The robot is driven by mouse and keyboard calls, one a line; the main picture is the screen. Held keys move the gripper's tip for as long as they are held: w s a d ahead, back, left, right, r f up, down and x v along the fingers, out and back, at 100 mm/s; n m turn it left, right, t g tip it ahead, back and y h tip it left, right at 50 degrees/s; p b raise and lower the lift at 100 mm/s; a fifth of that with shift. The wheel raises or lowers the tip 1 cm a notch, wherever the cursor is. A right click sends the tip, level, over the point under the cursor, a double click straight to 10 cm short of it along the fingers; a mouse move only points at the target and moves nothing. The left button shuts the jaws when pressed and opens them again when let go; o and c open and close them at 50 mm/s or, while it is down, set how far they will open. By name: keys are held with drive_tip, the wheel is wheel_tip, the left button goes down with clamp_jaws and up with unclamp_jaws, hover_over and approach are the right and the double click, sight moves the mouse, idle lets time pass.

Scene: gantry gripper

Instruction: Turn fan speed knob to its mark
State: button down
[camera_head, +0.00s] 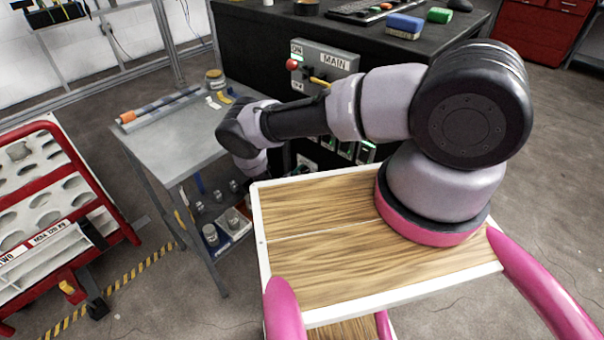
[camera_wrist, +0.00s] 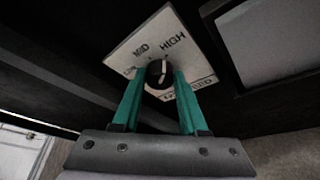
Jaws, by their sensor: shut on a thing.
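The lower part of the plate is partly covered by the fingers. In the head view, my arm hides the knob and the fingers.
A black cabinet (camera_head: 240,45) carries a MAIN switch panel (camera_head: 335,62) with a red knob and a yellow lever, close to my forearm. A grey side table (camera_head: 180,135) stands left of my wrist. A red-framed rack (camera_head: 60,150) is farther left. A dark-framed panel (camera_wrist: 270,40) adjoins the plate.

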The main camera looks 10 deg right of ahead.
drive_tip(key=shift+m+t, duration=0.3)
idle(0.4)
drive_tip(key=shift+c, duration=2.2)
unclamp_jaws()
drive_tip(key=v, duration=1.1)
